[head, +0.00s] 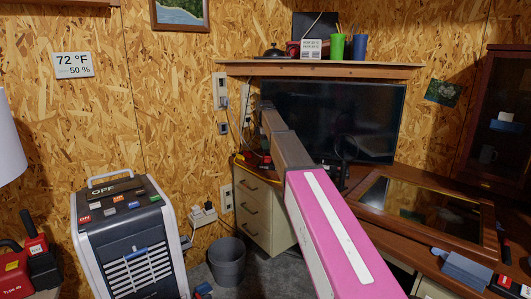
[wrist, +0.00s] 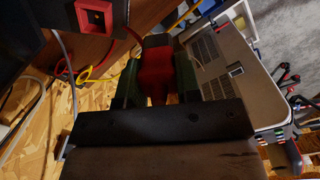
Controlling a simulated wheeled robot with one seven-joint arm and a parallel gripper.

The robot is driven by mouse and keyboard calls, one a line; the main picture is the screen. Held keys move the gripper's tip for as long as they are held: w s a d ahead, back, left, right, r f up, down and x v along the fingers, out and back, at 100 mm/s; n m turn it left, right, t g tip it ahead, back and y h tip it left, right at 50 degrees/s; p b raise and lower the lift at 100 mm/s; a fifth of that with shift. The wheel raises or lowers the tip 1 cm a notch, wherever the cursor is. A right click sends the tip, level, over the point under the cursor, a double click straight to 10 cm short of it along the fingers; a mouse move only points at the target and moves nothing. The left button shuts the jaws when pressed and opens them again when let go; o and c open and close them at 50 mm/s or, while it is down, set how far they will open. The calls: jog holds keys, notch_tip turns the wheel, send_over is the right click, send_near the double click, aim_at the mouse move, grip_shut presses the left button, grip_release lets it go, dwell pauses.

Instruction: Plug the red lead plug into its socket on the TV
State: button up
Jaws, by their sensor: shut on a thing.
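The TV (head: 335,115) stands on the bench below the shelf, its dark screen facing the room. In the wrist view, a red square socket (wrist: 96,14) with a dark opening shows at the upper left, beside a dark panel. The red lead plug (wrist: 156,66) is between the two green fingers of my gripper (wrist: 157,74), which is shut on it. The plug is apart from the socket, to its right and lower in the picture. In the head view my arm reaches to the TV's left side. I cannot make out the fingers there.
Red and yellow cables (wrist: 101,76) loop beside the socket. A glass-topped wooden case (head: 425,208) lies on the bench at the right. An air cooler (head: 125,240) and a grey bin (head: 227,262) stand on the floor at the left. Cups (head: 337,46) stand on the shelf.

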jog(key=w+d+m, duration=0.1)
jog(key=w+m, duration=0.3)
jog(key=w, duration=0.6)
jog(key=shift+m, duration=0.3)
jog(key=shift+f, duration=0.1)
jog(key=shift+f, duration=2.7)
jog(key=shift+f, duration=1.7)
jog(key=o, duration=1)
notch_tip(320, 180, up, 11)
jog(key=shift+f, duration=0.1)
jog(key=shift+s, duration=0.1)
